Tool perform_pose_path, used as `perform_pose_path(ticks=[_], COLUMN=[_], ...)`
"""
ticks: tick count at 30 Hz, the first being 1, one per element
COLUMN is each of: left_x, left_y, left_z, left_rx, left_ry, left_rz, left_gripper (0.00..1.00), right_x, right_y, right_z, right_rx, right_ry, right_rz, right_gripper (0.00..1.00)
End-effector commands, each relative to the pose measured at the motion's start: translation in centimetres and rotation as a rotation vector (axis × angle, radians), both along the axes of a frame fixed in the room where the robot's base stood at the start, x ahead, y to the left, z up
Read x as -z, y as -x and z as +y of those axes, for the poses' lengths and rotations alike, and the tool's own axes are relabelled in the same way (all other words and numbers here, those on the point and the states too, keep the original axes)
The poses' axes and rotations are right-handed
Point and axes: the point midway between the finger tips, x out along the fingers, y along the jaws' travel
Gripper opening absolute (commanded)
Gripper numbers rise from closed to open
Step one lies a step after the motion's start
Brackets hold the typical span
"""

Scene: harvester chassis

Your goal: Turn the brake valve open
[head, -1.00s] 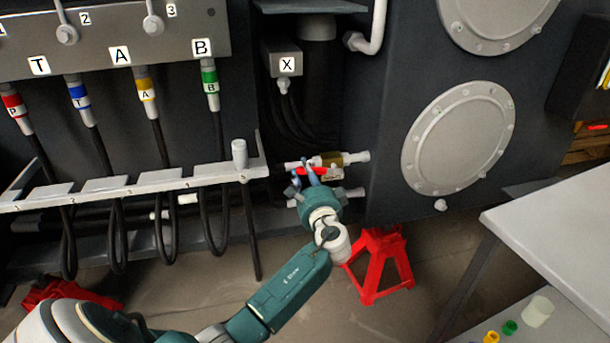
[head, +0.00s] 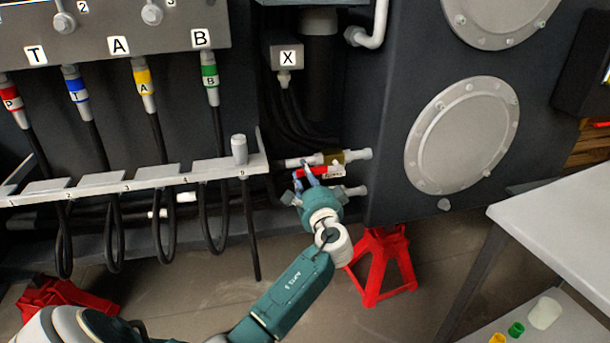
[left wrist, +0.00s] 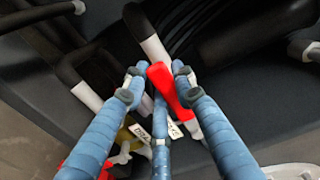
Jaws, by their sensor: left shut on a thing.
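The brake valve has a brass body (head: 334,157) with pale pipe fittings and sits low on the dark chassis wall, left of the lower round cover. Its red handle (head: 318,172) lies roughly along the pipe in the head view, with a small white tag at its right. My left gripper (head: 303,176) reaches it from below and is shut on the handle. In the left wrist view, the red handle (left wrist: 170,90) passes between the blue fingers (left wrist: 157,82). The brass body is mostly hidden there. My right gripper is not in view.
Labelled hoses hang at the left behind a numbered rail (head: 150,178). A second pale pipe fitting (head: 352,192) is just below the valve. A red stand (head: 382,262) is below right. A white table (head: 560,215) stands at the right.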

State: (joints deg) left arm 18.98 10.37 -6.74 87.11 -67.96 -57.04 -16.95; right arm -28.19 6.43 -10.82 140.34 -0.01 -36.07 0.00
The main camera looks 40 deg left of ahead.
Motion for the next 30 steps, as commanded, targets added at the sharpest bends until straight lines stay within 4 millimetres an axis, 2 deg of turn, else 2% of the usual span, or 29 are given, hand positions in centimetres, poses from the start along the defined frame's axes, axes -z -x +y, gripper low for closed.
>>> perform_pose_path(ticks=[6,7,9,20,23,30], left_x=[0.5,0.5,0.5,0.2,0.3,0.4], left_y=[0.1,0.1,0.1,0.2,1.0,4.2], left_z=[-0.1,-0.1,-0.1,-0.3,-1.2,-5.0], left_rx=[-0.001,-0.001,-0.002,0.000,0.001,0.001], left_ry=[0.013,0.013,0.012,0.007,0.008,0.011], left_rz=[0.002,0.002,0.003,-0.001,0.000,0.001], left_gripper=[0.00,0.32,0.46,0.47,0.47,0.47], right_x=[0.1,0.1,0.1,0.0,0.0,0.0], right_y=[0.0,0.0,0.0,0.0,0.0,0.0], right_z=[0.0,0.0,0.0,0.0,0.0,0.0], right_rx=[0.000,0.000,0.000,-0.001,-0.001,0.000], right_ry=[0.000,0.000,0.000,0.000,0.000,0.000], right_rz=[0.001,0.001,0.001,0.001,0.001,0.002], right_gripper=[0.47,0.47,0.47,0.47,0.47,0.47])
